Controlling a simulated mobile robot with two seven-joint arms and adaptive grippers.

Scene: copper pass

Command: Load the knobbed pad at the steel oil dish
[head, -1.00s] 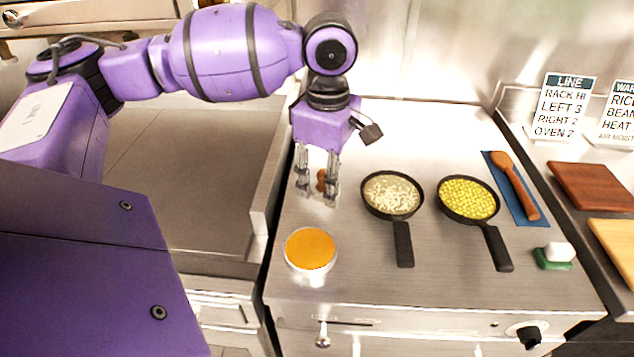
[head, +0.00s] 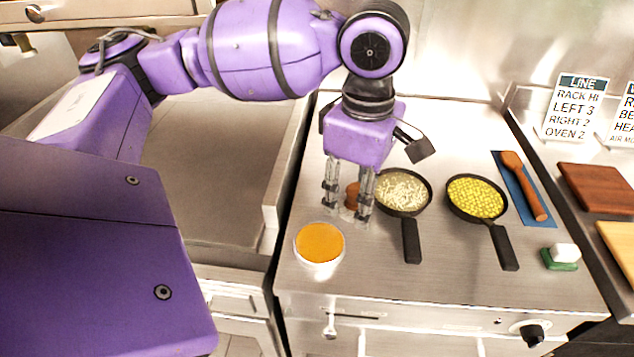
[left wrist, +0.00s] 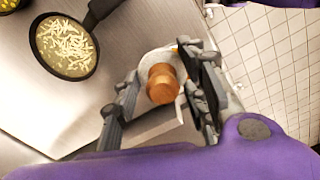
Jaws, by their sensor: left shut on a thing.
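My left gripper (head: 349,212) is shut on the brown wooden knob (head: 352,195) of the knobbed pad. The knob also shows between the fingers in the left wrist view (left wrist: 162,84); I cannot clearly tell the pad's face from the pale shapes around it. The steel oil dish (head: 319,262), round and filled with orange oil, stands near the left front of the steel top. In the head view the gripper is just behind and to the right of the dish, pointing down. In the wrist view a bit of orange shows beyond the fingers. My right gripper is not in view.
A pan of pale shreds (head: 403,190) stands close to the right of the gripper. A pan of yellow pieces (head: 476,198) is further right, then a wooden spoon (head: 525,185) on a blue mat and a green-and-white block (head: 561,256). The front strip is clear.

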